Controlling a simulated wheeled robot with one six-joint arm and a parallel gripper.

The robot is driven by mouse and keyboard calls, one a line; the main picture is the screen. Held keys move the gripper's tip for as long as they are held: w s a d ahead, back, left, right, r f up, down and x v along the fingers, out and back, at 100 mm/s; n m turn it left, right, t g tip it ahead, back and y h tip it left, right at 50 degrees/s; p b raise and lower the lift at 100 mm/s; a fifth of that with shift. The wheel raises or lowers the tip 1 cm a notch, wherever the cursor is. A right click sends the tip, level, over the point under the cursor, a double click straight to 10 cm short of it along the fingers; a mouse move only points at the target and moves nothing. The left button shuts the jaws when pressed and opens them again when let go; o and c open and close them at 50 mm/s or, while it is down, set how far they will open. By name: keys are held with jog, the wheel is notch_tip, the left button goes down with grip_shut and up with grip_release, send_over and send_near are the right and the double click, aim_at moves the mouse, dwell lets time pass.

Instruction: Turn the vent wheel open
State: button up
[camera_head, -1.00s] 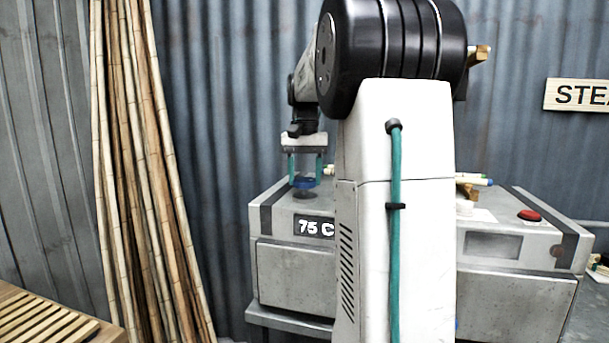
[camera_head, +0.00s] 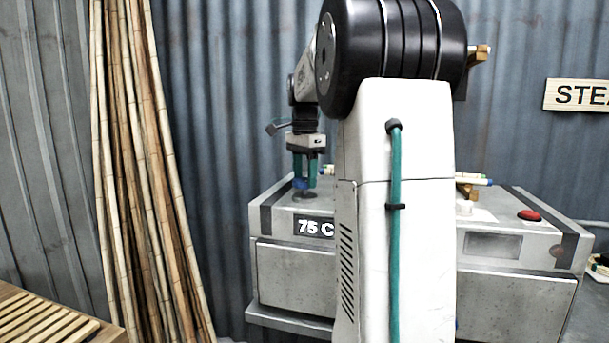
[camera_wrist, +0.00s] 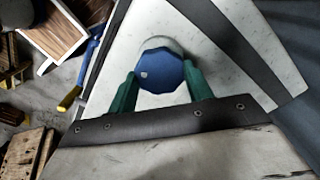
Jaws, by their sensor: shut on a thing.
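The blue vent wheel (camera_wrist: 161,71) sits on top of the grey steam box (camera_head: 278,227), near its left end. It is faceted, with a small pale dot on its left side in the wrist view. My gripper (camera_head: 305,180) points down over the wheel, and its green fingers are shut on it from two sides. In the wrist view my gripper (camera_wrist: 160,88) has one finger on each side of the wheel. In the head view the wheel (camera_head: 300,184) is partly hidden by the fingers.
The box front carries a "75 C" display (camera_head: 314,227). A red button (camera_head: 529,214) is on the box top at right. Bamboo poles (camera_head: 140,170) lean on the wall at left. A slatted wooden bench (camera_head: 45,318) is at lower left. My arm hides the box's middle.

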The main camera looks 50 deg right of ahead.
aim_at(305, 179)
jog(key=m, duration=0.4)
jog(key=shift+r+m, duration=0.1)
jog(key=shift+m, duration=0.3)
dwell(0.4)
jog(key=o, duration=1)
jog(key=shift+c, duration=0.2)
notch_tip(305, 179, up, 8)
jog(key=shift+f, duration=0.1)
